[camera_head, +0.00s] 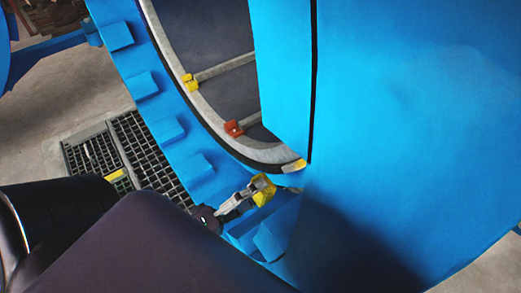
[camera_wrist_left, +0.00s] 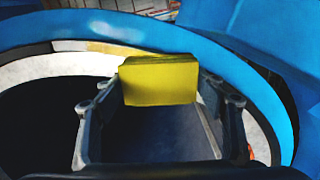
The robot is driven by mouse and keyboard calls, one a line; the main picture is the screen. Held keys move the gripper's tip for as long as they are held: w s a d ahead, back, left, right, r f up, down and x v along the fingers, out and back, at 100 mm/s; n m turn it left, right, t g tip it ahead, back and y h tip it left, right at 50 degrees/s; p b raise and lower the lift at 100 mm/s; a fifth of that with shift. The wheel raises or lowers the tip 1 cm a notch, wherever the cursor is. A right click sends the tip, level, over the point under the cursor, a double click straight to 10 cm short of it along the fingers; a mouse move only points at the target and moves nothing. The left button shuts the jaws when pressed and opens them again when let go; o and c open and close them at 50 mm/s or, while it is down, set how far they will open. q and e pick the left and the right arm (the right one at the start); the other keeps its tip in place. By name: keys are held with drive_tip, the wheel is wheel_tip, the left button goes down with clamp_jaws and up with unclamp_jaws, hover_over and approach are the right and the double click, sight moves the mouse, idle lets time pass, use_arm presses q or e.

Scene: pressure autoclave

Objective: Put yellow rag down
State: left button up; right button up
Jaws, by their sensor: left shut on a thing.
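The yellow rag (camera_head: 265,191) is a small folded block held at the lower rim of the blue autoclave. My left gripper (camera_head: 257,187) is shut on it, with the arm coming in from the lower left. In the left wrist view the yellow rag (camera_wrist_left: 158,82) sits between the two fingers of my left gripper (camera_wrist_left: 160,95), with the pale and blue ring of the opening behind it. I cannot tell whether the rag touches the rim. My right gripper is not in view.
The blue autoclave ring (camera_head: 150,85) has blocky lugs along its outside. A large blue door (camera_head: 420,130) fills the right. A yellow piece (camera_head: 191,83) and a red piece (camera_head: 233,128) are at the inner rim. A dark floor grate (camera_head: 125,150) lies at left.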

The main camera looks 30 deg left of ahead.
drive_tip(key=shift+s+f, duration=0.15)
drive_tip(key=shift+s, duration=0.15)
